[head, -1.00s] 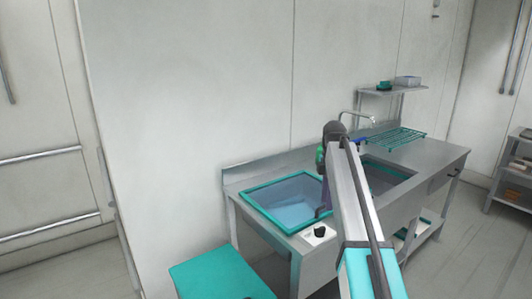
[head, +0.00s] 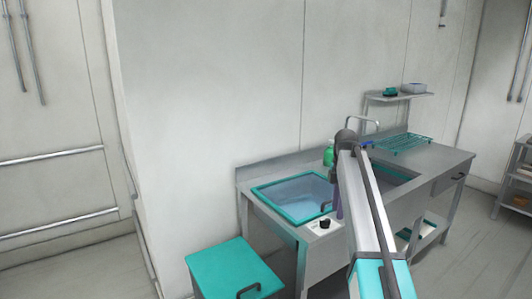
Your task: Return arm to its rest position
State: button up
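My arm rises from the bottom right to an elbow in front of the grey steel sink counter (head: 440,160). Beyond the elbow it folds downward, mostly hidden behind my own upper link. A narrow purple-dark part at its far end, seemingly my gripper (head: 339,207), shows beside the link, over the counter's front area. Its fingers cannot be made out, and nothing held can be seen.
A turquoise-framed basin (head: 262,193) is set in the counter, left of the arm. A green bottle (head: 328,155) stands behind it. A turquoise-topped box (head: 225,262) stands at lower left. A green rack (head: 402,143) and wall shelf (head: 400,97) are behind right.

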jog(key=s+a+f+g, duration=0.2)
jog(key=s+f, duration=0.4)
jog(key=f, duration=0.7)
jog(key=s+a+f+g, duration=0.15)
jog(key=s+f, duration=0.45)
jog(key=f, duration=0.7)
jog(key=s+a+f+g, duration=0.25)
jog(key=s+f, duration=0.45)
jog(key=f, duration=0.6)
jog(key=s+a+f+m, duration=0.1)
jog(key=s+f+m, duration=0.5)
jog(key=s, duration=0.5)
jog(key=s+a+f+m, duration=0.1)
jog(key=s+f+m, duration=0.5)
jog(key=s, duration=0.6)
jog(key=s+f+m, duration=0.6)
jog(key=s+f, duration=0.1)
jog(key=s, duration=0.5)
jog(key=shift+s+a+f+m, duration=0.15)
jog(key=shift+a+f+m, duration=0.15)
jog(key=shift+a+f, duration=0.1)
